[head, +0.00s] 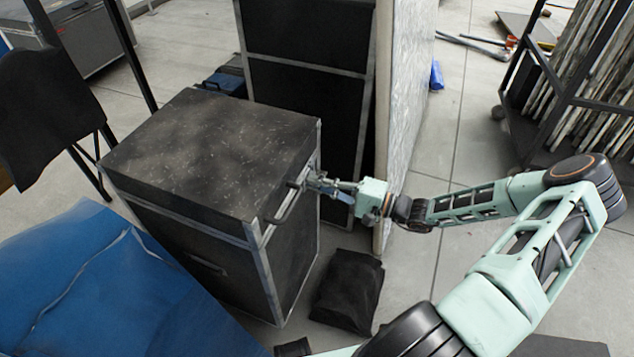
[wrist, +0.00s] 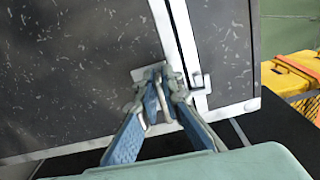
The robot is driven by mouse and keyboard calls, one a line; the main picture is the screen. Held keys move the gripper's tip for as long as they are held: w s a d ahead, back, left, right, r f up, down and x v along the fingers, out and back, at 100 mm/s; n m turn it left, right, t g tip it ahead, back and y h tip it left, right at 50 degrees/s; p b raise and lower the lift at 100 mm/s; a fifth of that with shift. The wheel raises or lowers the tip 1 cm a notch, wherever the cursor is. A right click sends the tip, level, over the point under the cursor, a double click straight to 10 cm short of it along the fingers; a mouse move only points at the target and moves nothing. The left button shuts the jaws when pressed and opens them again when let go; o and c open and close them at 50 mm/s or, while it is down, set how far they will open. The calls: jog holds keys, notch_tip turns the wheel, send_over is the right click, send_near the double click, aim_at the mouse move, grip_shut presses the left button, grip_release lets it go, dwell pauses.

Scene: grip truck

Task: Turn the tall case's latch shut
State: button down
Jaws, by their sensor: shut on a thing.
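The tall case (head: 205,150) is black and scuffed with metal edging, and stands upright left of the middle in the head view. Its dark face (wrist: 75,60) fills much of the wrist view, crossed by a pale metal seam strip (wrist: 172,28). My gripper (head: 317,182) reaches the case's right side from the right. In the wrist view my gripper (wrist: 160,88) has its blue-padded fingers closed together on the small metal latch (wrist: 140,74) beside the strip. The fingertips hide most of the latch, so its exact angle is unclear.
A dark bar handle (head: 284,205) sticks out of the case near my gripper. A black bag (head: 348,290) lies on the floor below. A pale panel (head: 405,110) and a taller black case (head: 305,95) stand behind. A blue cover (head: 100,290) is at left.

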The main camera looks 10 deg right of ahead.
jog(key=shift+f+n, duration=0.1)
jog(key=shift+n, duration=0.2)
dwell(0.4)
jog(key=c, duration=2.1)
grip_release()
jog(key=shift+d, duration=0.1)
jog(key=v, duration=1.2)
